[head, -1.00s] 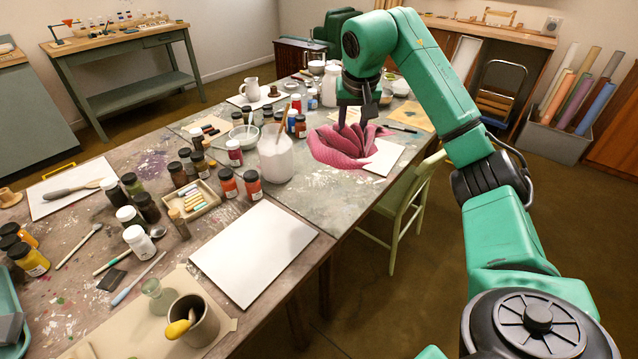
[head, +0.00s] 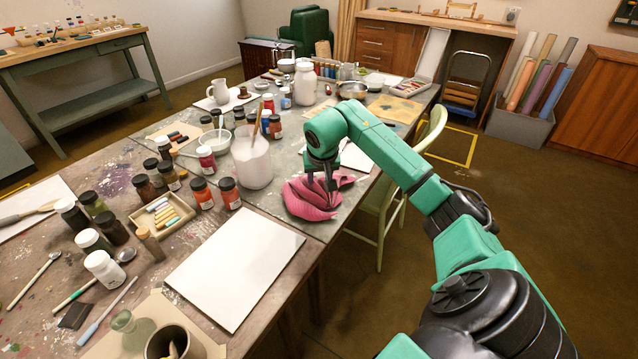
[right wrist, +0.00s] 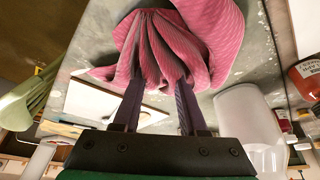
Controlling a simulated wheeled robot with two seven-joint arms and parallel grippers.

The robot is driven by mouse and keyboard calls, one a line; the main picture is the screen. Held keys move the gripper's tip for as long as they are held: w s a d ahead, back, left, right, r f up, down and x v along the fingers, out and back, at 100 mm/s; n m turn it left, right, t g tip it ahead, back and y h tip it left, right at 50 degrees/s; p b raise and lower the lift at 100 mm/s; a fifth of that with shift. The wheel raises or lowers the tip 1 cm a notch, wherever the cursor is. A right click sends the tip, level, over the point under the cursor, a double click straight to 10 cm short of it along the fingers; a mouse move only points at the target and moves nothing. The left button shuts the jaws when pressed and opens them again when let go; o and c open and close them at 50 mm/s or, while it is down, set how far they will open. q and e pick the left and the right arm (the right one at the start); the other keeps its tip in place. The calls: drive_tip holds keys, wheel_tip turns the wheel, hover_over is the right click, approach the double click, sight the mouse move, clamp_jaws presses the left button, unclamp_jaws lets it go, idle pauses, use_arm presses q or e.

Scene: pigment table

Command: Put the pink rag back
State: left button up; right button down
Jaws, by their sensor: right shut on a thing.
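The pink rag (head: 311,199) is bunched up at the right edge of the table, just right of the large white jar. My right gripper (head: 328,186) points down and is shut on the rag. In the right wrist view the two dark fingers of the gripper (right wrist: 160,95) pinch gathered folds of the rag (right wrist: 180,40), which spreads out around them. The rag's lower part appears on or very near the tabletop; I cannot tell exactly. My left gripper is not in view.
The large white jar (head: 252,165) with brushes stands close left of the rag. White sheets lie in front (head: 235,266) and behind (head: 350,156). Several pigment bottles (head: 202,193) stand to the left. A green chair (head: 384,205) is against the table's right side.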

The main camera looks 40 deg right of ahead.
drive_tip(key=shift+f, duration=0.4)
drive_tip(key=shift+f, duration=0.1)
drive_tip(key=shift+c, duration=2.2)
unclamp_jaws()
drive_tip(key=shift+r, duration=0.3)
drive_tip(key=v, duration=1.1)
drive_tip(key=shift+r, duration=0.35)
drive_tip(key=shift+s+a, duration=0.1)
